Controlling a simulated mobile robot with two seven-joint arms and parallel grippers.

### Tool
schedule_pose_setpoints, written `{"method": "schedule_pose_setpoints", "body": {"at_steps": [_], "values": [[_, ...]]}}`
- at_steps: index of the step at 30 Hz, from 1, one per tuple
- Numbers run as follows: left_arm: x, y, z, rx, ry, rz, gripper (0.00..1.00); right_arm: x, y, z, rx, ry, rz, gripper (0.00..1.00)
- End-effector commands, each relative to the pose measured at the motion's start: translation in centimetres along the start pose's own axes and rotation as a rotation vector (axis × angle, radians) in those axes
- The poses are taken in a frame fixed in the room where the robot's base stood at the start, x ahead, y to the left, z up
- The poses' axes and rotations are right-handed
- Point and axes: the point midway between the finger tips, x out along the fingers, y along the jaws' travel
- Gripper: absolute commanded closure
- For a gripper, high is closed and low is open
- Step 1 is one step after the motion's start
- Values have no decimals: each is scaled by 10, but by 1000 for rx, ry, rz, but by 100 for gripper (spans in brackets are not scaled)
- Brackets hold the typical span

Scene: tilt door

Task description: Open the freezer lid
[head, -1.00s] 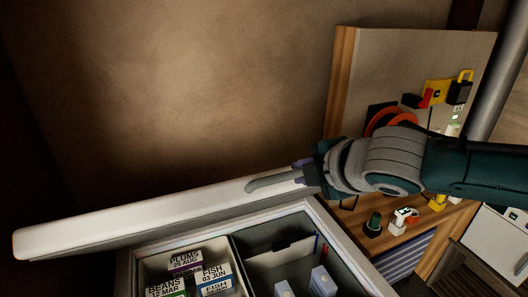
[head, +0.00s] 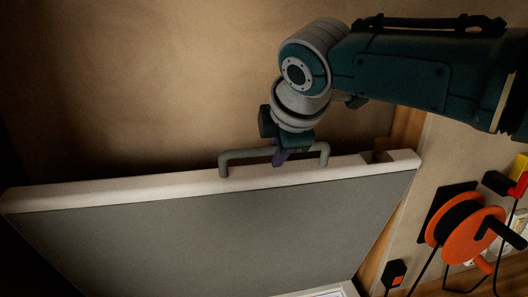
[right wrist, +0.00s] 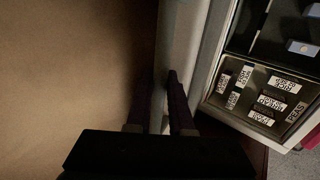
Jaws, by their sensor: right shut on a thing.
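The freezer lid (head: 230,225) stands raised in the head view, its grey underside facing me and its pale edge along the top. A grey bar handle (head: 238,156) sits on that edge. My right gripper (head: 281,157) is shut on the handle near its middle. In the right wrist view, my right gripper (right wrist: 159,80) has its two dark fingers against the pale lid strip (right wrist: 180,45); the handle between them is hard to make out. The open freezer's rim (right wrist: 213,50) shows beside it. My left gripper is not in view.
Labelled packages (right wrist: 272,103) lie inside the freezer in the right wrist view. A brown wall (head: 130,80) is behind the lid. An orange cable reel (head: 468,235) hangs on a board at the right.

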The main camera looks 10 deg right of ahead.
Motion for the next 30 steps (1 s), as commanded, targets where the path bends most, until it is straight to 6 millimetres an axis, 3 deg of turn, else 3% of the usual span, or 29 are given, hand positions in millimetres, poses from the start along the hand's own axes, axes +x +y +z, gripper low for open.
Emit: {"method": "schedule_pose_setpoints", "body": {"at_steps": [12,13,20,30], "values": [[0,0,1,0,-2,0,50,0,1,0,-1,-3,0,100],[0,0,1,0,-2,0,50,0,1,0,-1,-3,0,78],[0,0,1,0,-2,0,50,0,1,0,0,-2,0,52],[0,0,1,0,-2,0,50,-1,1,-1,0,0,0,51]]}}
